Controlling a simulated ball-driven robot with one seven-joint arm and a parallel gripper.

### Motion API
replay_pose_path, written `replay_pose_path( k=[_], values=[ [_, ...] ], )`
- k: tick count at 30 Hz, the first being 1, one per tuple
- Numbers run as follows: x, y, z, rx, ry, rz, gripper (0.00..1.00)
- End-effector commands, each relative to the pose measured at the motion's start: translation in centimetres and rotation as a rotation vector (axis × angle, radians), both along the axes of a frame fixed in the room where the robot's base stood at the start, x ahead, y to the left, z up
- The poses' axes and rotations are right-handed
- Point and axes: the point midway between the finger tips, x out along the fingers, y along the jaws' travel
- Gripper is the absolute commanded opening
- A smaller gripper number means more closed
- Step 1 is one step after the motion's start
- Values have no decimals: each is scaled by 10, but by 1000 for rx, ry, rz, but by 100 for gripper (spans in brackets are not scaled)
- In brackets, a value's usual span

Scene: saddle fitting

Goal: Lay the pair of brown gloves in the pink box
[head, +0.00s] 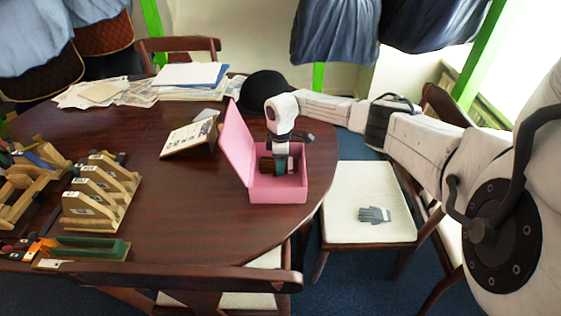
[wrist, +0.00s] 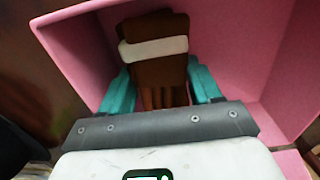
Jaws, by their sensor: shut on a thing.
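The pink box (head: 277,190) stands on the table's right side with its lid raised on the left. My gripper (head: 280,162) reaches down into it from above. In the wrist view, my gripper (wrist: 162,92) has its teal fingers shut on the pair of brown gloves (wrist: 155,70), which has a white band around it. The gloves are inside the box's walls (wrist: 75,50). In the head view, the brown gloves (head: 266,164) show only in part beside the fingers. I cannot tell whether they touch the box floor.
A grey pair of gloves (head: 375,214) lies on a cream chair seat (head: 345,190) to the right. Wooden racks (head: 100,195) stand at the left. The table's middle front is clear.

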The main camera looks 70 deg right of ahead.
Motion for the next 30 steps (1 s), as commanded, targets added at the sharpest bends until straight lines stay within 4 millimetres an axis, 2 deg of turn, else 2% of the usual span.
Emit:
replay_pose_path(
  k=[2, 3, 5, 15, 30],
  values=[
    [0, 0, -3, -1, 1, 0, 33],
    [0, 0, -2, -1, 0, 0, 67],
    [0, 0, -2, -1, 0, 0, 72],
    [0, 0, 2, 1, -1, 0, 74],
    [0, 0, 60, -2, 1, 2, 74]
  ],
)
